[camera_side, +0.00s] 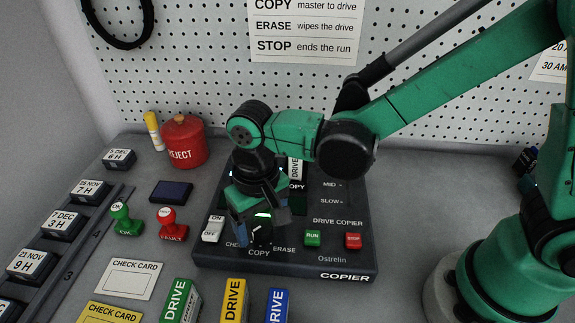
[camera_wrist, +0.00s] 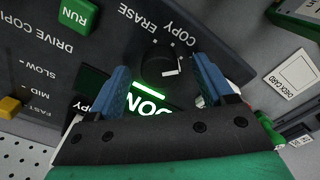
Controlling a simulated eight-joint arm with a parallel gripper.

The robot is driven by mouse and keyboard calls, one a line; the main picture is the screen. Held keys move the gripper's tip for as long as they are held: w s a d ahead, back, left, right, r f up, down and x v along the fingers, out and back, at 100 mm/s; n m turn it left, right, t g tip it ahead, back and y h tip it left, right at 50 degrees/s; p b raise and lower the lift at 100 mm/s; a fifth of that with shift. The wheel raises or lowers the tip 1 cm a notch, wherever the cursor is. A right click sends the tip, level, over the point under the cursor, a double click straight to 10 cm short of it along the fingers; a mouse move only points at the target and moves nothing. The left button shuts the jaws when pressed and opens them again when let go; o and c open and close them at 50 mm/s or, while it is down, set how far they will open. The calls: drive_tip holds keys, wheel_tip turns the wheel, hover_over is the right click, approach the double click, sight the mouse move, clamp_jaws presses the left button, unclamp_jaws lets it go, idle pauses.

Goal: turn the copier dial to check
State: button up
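The copier (camera_side: 340,262) is a dark sloped panel in the middle of the side view. Its dial (camera_wrist: 158,62) is a dark round knob with a small white mark, near the COPY and ERASE labels in the wrist view. In the side view the dial (camera_side: 262,234) is partly covered by my gripper. The CHECK label (camera_side: 234,244) is partly hidden there. My gripper (camera_wrist: 161,74) is open, its blue fingers on either side of the dial, with gaps visible. In the side view my gripper (camera_side: 260,221) points down over the panel. Exactly where the dial points is unclear.
A white ON switch (camera_side: 213,229) sits left of the dial; green RUN (camera_side: 312,238) and red STOP (camera_side: 353,241) buttons sit right. A lit green display (camera_wrist: 150,103) is partly hidden. Stamps (camera_side: 125,218), a red reject pot (camera_side: 183,142) and drives (camera_side: 234,300) stand around the copier.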

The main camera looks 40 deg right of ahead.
sight(263, 225)
drive_tip(key=shift+r, duration=2.8)
drive_tip(key=shift+d, duration=0.1)
drive_tip(key=s+d+r+t, duration=0.1)
drive_tip(key=d+t, duration=0.2)
drive_tip(key=d, duration=0.5)
drive_tip(key=d+r+t, duration=0.2)
drive_tip(key=d+t, duration=0.2)
drive_tip(key=d, duration=0.4)
drive_tip(key=shift+s+r, duration=0.25)
drive_tip(key=shift+s, duration=0.1)
